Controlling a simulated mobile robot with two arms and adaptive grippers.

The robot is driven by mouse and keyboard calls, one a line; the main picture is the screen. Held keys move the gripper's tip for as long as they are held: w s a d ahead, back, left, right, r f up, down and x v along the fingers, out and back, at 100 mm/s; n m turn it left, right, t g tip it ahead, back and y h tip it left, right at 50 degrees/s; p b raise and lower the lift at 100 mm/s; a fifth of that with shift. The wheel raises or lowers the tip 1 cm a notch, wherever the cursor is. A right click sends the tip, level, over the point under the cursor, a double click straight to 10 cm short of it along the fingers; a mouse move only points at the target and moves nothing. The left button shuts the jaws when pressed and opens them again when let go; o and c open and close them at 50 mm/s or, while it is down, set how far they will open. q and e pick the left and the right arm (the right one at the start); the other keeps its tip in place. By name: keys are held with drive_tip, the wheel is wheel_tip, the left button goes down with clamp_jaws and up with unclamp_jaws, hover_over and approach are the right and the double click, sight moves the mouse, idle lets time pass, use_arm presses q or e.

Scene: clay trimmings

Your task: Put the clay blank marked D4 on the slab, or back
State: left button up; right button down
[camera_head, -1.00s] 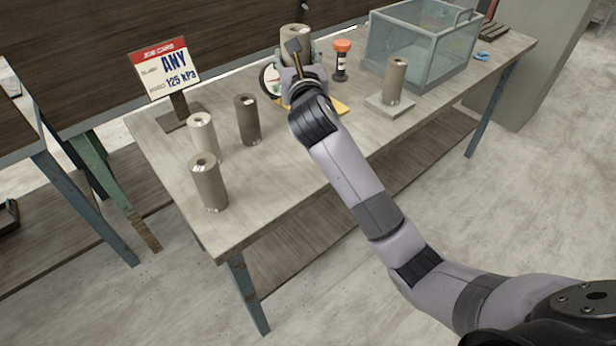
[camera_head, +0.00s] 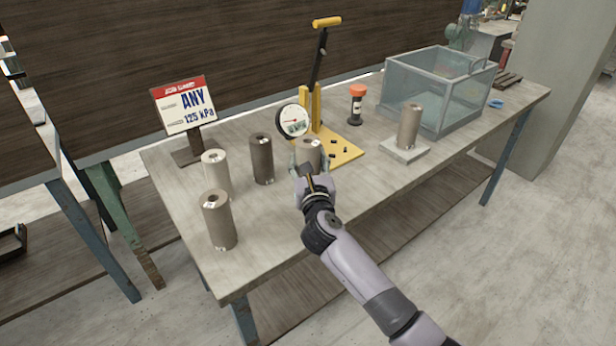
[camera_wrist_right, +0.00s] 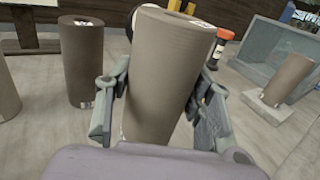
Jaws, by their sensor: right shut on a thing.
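My right gripper (camera_head: 310,172) is shut on a grey-brown clay blank (camera_head: 309,152), a cylinder with a hole in its top, in front of the yellow press. In the right wrist view the fingers clasp this blank (camera_wrist_right: 163,75) from both sides, and it leans slightly. A pale label shows on its top, but I cannot read it. A square pale slab (camera_head: 396,152) at the right bears another upright tan blank (camera_head: 409,125). A dark blank (camera_head: 261,158), a pale blank (camera_head: 216,174) and a grey-brown blank (camera_head: 219,220) stand at the left. My left gripper is not in view.
A yellow lever press (camera_head: 345,152) with a round gauge (camera_head: 292,121) stands behind the held blank. An orange-capped bottle (camera_head: 356,104), a clear bin (camera_head: 428,98) and a sign reading "ANY 125 kPa" (camera_head: 185,105) are also on the table. The front right tabletop is clear.

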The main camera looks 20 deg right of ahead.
drive_tip(key=shift+f+b, duration=0.55)
drive_tip(key=shift+f, duration=1.5)
drive_tip(key=c, duration=0.8)
unclamp_jaws()
drive_tip(key=shift+o, duration=0.2)
drive_tip(key=shift+r, duration=0.1)
drive_tip(key=s, duration=0.3)
drive_tip(key=s+a, duration=0.1)
drive_tip(key=s, duration=0.3)
drive_tip(key=s+a, duration=0.1)
drive_tip(key=s, duration=0.3)
drive_tip(key=shift+s+a, duration=0.1)
drive_tip(key=shift+s, duration=0.35)
